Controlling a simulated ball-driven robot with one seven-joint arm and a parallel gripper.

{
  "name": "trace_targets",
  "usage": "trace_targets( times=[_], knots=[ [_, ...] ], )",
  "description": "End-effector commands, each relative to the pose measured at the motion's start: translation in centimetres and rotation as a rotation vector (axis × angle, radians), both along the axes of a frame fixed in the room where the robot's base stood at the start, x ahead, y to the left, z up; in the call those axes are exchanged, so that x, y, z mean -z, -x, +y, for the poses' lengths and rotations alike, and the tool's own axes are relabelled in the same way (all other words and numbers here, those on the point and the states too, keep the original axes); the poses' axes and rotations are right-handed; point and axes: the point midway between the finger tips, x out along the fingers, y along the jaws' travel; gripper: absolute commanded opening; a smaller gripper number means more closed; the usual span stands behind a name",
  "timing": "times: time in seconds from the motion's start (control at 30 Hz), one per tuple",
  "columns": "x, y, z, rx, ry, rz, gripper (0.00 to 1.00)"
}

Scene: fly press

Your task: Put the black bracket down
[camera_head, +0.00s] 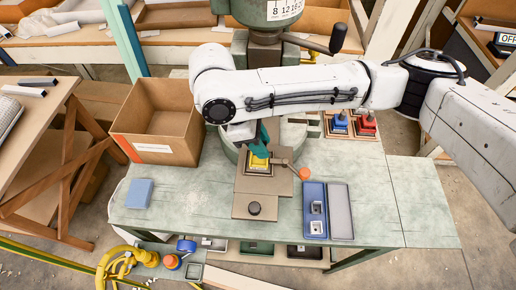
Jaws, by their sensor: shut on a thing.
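My gripper (261,141), with teal fingers, points down over the yellow nest (258,166) on the brown fixture under the press. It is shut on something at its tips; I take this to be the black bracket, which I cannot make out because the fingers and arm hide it. I cannot tell whether the held piece touches the yellow nest. The brown fixture plate (243,190) carries a dark round knob (255,208) at its front. A lever with an orange ball (304,173) sticks out to its right.
A blue tray (314,190) with metal pieces and a grey tray (340,212) lie right of the fixture. A cardboard box (160,115) and blue block (139,193) are left. The green press (266,12) stands behind. The bench's right end (415,200) is clear.

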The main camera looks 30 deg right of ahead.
Motion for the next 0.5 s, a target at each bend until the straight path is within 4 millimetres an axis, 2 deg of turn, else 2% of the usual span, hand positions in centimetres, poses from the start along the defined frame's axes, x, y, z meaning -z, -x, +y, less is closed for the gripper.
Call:
trace_targets(
  times=[0.17, 0.37, 0.5],
  knots=[
    [1.1, -0.4, 0.5, 0.0, 0.0, 0.003, 0.01],
    [3.5, -0.4, 0.4, -0.001, 0.002, 0.001, 0.01],
    [3.8, -0.4, 0.4, -0.002, 0.0, 0.001, 0.01]
  ],
)
